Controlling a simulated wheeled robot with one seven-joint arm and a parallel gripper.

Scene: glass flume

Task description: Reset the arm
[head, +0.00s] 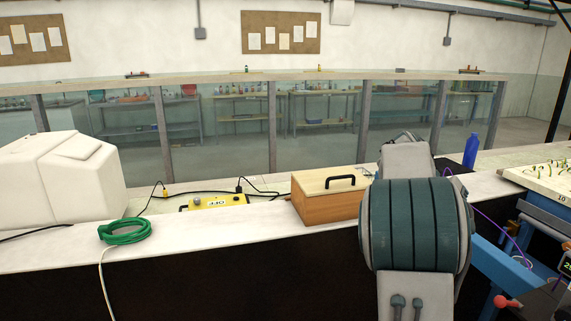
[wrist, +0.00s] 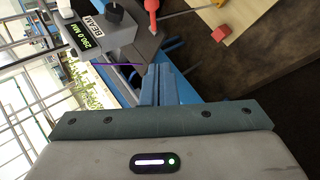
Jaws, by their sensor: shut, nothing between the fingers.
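My arm fills the right-centre of the head view, with a dark teal banded link close to the camera. The link hides part of the bench behind it, and my gripper cannot be made out in that view. In the wrist view my gripper (wrist: 156,72) shows with its fingers together and nothing between them. The wrist view is tilted.
A wooden box (head: 328,196) with a black handle stands left of my arm. A green cable coil (head: 125,231), a yellow device (head: 218,202) and a white case (head: 60,180) lie farther left. A blue bottle (head: 471,151) stands right, near a pegged board (head: 545,178). The glass flume (head: 220,125) runs behind.

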